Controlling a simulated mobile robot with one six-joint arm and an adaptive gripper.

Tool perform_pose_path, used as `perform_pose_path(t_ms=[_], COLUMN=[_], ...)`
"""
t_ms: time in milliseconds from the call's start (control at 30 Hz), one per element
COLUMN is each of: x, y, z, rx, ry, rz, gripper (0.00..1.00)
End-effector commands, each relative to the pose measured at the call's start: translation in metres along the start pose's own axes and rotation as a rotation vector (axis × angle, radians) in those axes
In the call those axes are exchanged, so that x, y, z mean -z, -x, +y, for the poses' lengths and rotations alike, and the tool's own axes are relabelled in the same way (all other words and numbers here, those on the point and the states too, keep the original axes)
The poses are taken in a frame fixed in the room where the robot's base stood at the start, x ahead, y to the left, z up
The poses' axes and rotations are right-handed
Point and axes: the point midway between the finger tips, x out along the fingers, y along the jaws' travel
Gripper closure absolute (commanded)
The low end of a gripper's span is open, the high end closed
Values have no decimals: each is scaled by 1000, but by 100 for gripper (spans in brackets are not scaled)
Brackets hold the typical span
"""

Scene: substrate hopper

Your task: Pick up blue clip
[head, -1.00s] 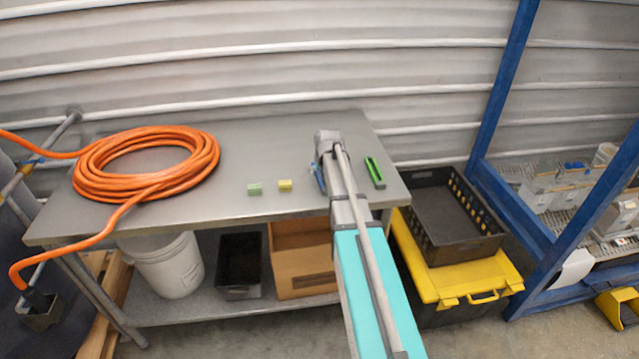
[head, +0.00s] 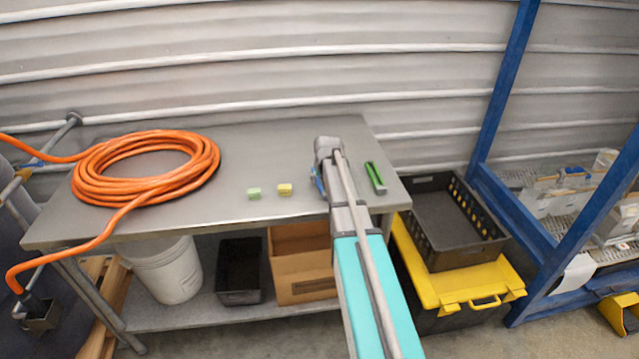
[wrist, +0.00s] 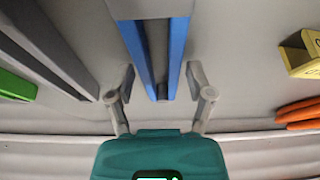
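The blue clip (wrist: 178,45), a long blue channel with a dark inside, lies on the grey table in the wrist view. A small part of the blue clip (head: 318,180) shows at the left edge of my arm in the head view; the arm hides the rest. My gripper (wrist: 160,72) is open, with one finger on each side of the clip's near end. I cannot tell whether a finger touches it. In the head view my arm hides the fingers.
A grey channel-shaped piece (wrist: 45,45) and a green clip (head: 375,177) lie to one side of the blue clip. A yellow block (head: 285,189), a pale green block (head: 254,193) and a coiled orange hose (head: 150,165) lie on the table (head: 240,145). A ribbed wall stands behind.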

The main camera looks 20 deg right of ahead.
Motion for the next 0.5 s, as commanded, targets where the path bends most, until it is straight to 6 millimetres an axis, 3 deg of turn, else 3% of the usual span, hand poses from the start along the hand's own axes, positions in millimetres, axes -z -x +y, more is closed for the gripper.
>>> perform_pose_path(t_ms=[33, 267, 500], x=[0, 0, 0], y=[0, 0, 0], z=[0, 0, 0], rx=[0, 0, 0], ry=[0, 0, 0], rz=[0, 0, 0], gripper=[53, 96, 97])
